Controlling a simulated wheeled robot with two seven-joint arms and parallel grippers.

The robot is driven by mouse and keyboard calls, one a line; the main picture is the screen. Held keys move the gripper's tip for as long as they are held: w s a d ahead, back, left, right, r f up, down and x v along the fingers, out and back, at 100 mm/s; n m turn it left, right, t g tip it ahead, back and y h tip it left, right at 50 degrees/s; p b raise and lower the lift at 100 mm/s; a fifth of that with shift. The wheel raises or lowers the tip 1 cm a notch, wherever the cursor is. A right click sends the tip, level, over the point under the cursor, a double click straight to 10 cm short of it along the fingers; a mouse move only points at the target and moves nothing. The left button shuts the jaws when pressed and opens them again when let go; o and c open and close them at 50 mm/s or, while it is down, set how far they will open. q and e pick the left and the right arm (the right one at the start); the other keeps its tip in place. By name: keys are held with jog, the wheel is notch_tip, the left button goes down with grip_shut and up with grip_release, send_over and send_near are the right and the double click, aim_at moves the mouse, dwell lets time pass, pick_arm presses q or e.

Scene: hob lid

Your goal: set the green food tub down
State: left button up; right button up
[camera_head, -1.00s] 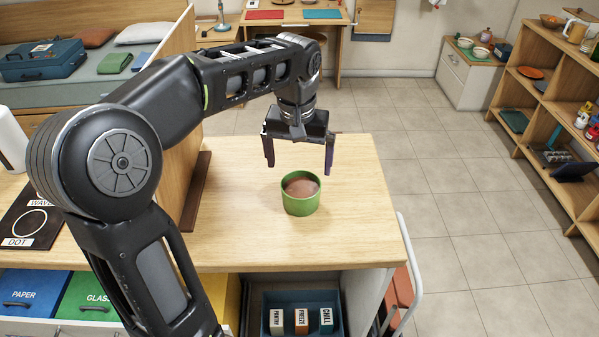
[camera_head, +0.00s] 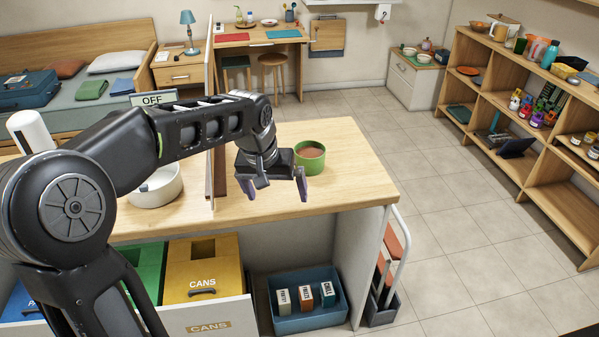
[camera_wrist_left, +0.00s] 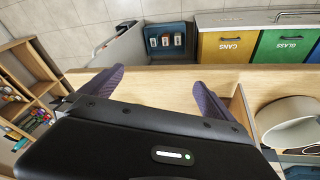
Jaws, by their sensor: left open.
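The green food tub (camera_head: 310,157) with brown contents stands upright on the wooden counter (camera_head: 345,180), near its right end. My left gripper (camera_head: 275,192) is open and empty in front of the tub and to its left, near the counter's front edge; it is apart from the tub. The wrist view shows the two spread fingers of my left gripper (camera_wrist_left: 155,92) with bare counter between them and no tub in sight. My right gripper is in neither view.
A wooden divider (camera_head: 213,130) stands on the counter, with a white pot (camera_head: 155,188) left of it. Below are a yellow CANS bin (camera_head: 203,272) and a blue crate (camera_head: 306,318) with several labelled boxes. Open floor lies right; shelves (camera_head: 530,120) stand beyond.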

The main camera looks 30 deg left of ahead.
pick_arm(q)
jog(key=s+d+f+m+h+p, duration=0.1)
jog(key=d+f+m+h+p, duration=0.2)
jog(key=d+f, duration=1.4)
jog(key=s+d+f+g+p, duration=0.1)
jog(key=s+d+f+p, duration=0.1)
jog(key=s+f, duration=0.2)
jog(key=s+d+f+n+g+p, duration=0.1)
jog(key=s+f, duration=0.3)
jog(key=s, duration=0.7)
jog(key=s+d+f+g+p, duration=0.1)
jog(key=s+d+f+p, duration=0.2)
jog(key=s, duration=0.5)
jog(key=shift+s+d+f+h, duration=0.25)
jog(key=shift+d+f, duration=0.2)
jog(key=shift+f, duration=0.5)
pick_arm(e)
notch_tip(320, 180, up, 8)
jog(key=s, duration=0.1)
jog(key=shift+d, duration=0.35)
pick_arm(q)
jog(key=shift+w, duration=0.1)
jog(key=shift+c, duration=0.2)
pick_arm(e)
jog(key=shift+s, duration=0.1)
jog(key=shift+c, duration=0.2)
